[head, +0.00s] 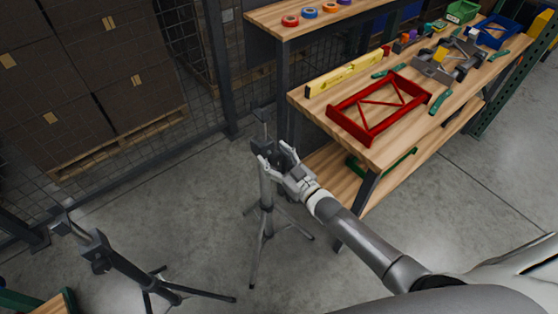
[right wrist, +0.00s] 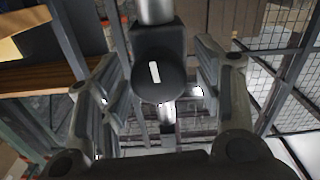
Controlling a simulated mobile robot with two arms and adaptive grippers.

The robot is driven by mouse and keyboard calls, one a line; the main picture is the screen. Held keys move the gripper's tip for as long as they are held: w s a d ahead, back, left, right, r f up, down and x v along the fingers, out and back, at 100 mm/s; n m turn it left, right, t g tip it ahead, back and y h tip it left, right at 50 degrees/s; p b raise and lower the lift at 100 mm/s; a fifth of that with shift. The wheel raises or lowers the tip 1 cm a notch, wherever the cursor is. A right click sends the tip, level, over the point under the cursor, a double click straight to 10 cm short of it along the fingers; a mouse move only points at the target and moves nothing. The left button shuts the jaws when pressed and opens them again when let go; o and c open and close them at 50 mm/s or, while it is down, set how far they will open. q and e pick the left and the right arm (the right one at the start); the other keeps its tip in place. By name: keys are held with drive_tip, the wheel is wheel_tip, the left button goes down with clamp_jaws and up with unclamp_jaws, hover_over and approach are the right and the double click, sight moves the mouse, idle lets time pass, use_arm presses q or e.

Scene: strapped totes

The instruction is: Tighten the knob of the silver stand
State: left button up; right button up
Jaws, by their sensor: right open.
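The silver stand (head: 266,190) stands upright on its tripod legs on the floor, beside the workbench. Its round black knob (right wrist: 158,80) shows in the right wrist view, with a white mark that is nearly upright and leans slightly. The knob sits on a dark clamp block (right wrist: 157,40) around the silver pole (right wrist: 155,10). My right gripper (head: 276,156) is at the stand's clamp, and hides the knob in the head view. In the right wrist view its open fingers are on both sides of the knob, with a gap at each side. My left gripper is not in view.
A black stand (head: 125,265) is at the lower left. The wooden workbench (head: 300,96) at the right holds a red frame (head: 345,125), a yellow level (head: 345,74) and several tools. Stacked dark boxes (head: 75,70) and mesh fencing are behind. The floor between the stands is clear.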

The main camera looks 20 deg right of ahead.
drive_tip(key=v, duration=1.2)
drive_tip(key=s+d+f+m+g+h, duration=0.1)
drive_tip(key=s+f+g+h, duration=0.15)
drive_tip(key=f, duration=0.55)
drive_tip(key=s+d+f+g+h, duration=0.15)
drive_tip(key=s+f, duration=0.25)
drive_tip(key=f, duration=0.4)
drive_tip(key=s+d+f+m+g+h, duration=0.1)
drive_tip(key=s+d+f+g, duration=0.2)
drive_tip(key=f, duration=0.5)
drive_tip(key=s+a+f+g, duration=0.1)
drive_tip(key=s+f+g, duration=0.2)
drive_tip(key=s+f, duration=0.3)
drive_tip(key=s+a+f+g, duration=0.1)
drive_tip(key=s+f+g, duration=0.2)
drive_tip(key=s, duration=1.1)
drive_tip(key=s+a+f+g+h, duration=0.1)
drive_tip(key=s+f+g, duration=0.2)
drive_tip(key=s+f, duration=0.5)
drive_tip(key=shift+s+f+m, duration=0.3)
drive_tip(key=shift+s+m, duration=0.1)
drive_tip(key=shift+s, duration=0.65)
drive_tip(key=shift+a, duration=0.1)
